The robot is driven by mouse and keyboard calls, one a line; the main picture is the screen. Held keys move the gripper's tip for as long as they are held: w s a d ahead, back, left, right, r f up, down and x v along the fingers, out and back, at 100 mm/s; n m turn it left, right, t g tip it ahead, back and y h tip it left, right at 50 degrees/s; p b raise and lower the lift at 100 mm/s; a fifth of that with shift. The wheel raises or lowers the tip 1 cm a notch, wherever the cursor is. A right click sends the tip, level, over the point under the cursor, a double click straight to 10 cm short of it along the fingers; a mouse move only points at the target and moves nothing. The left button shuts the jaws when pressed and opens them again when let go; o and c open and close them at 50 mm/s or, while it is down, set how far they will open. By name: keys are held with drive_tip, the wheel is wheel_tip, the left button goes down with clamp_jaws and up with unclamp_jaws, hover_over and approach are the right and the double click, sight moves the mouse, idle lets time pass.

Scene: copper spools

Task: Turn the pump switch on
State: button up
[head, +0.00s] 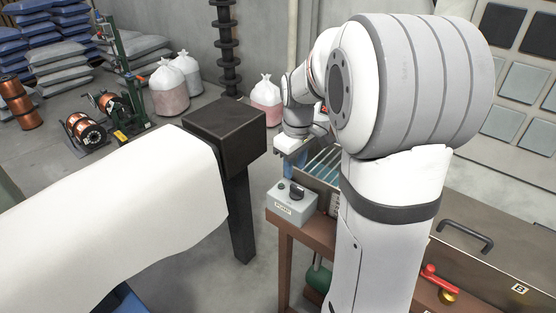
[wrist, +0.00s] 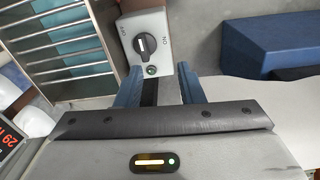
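The pump switch box (head: 291,209) is a small grey box labelled PUMP on the brown bench, with a black rotary knob (head: 297,191) on top. In the wrist view the knob (wrist: 144,44) sits between the OFF and ON lettering. Its white mark runs roughly up and down the picture, and I cannot tell which setting it shows. A small green lamp (wrist: 151,70) is beside the knob. My gripper (wrist: 160,80) is open and empty, its blue fingers apart, short of the knob and not around it.
A slatted metal rack over a basin (wrist: 62,45) adjoins the switch box. The brown bench (head: 320,234) carries a red valve handle (head: 441,279) at right. A dark post (head: 239,215) stands left of the bench, with bare floor between.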

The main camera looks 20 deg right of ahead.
sight(297, 187)
drive_tip(key=shift+n+g, duration=0.3)
drive_tip(key=shift+n, duration=0.2)
drive_tip(key=w+d+f, duration=0.2)
drive_tip(key=f, duration=0.1)
drive_tip(key=shift+w+d, duration=0.1)
drive_tip(key=shift+w, duration=0.3)
wheel_tip(297, 187, down, 8)
drive_tip(key=shift+r+p, duration=0.15)
drive_tip(key=shift+p, duration=0.35)
drive_tip(key=shift+w, duration=0.1)
clamp_jaws()
